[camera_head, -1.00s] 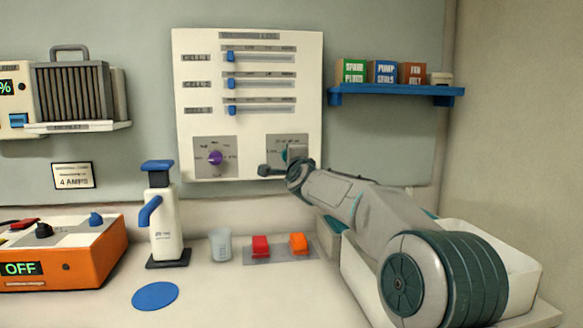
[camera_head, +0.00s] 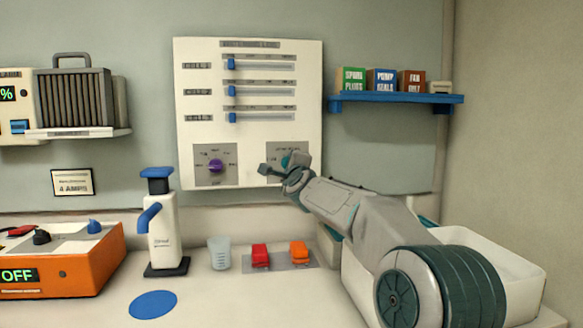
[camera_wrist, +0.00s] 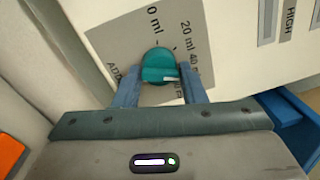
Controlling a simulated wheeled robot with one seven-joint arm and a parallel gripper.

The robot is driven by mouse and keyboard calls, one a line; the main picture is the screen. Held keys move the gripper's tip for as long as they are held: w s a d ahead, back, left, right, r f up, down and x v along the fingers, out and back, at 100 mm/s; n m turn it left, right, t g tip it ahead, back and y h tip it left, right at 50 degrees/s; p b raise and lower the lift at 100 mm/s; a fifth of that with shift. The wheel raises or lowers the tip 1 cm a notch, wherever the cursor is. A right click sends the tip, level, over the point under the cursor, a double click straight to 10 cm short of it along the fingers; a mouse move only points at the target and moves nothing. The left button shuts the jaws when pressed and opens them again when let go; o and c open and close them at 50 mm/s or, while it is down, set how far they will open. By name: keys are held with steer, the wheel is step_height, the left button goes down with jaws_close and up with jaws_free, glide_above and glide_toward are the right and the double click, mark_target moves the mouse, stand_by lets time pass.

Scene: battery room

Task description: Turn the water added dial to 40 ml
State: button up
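The water added dial is a round teal knob (camera_wrist: 160,66) on a grey plate (camera_wrist: 120,38) at the lower right of the white wall panel. My gripper (camera_wrist: 158,78) is open, with one blue-grey finger on each side of the knob. I cannot tell whether either finger touches it. In the head view my gripper (camera_head: 283,167) partly covers the knob (camera_head: 289,160).
A purple dial (camera_head: 215,166) is left of it, with several blue sliders above. A blue shelf (camera_head: 400,98) with small boxes is at the right. Below are a pump bottle (camera_head: 163,235), a clear cup (camera_head: 219,253) and red and orange clips (camera_head: 261,256).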

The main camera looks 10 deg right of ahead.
steer(key=o, duration=0.3)
steer(key=shift+f, duration=0.25)
steer(key=shift+o, duration=0.2)
steer(key=shift+r, duration=0.1)
steer(key=shift+s, duration=0.1)
steer(key=s+b, duration=1)
steer(key=s, duration=0.3)
steer(key=shift+s+f+b, duration=0.3)
steer(key=shift+f, duration=0.1)
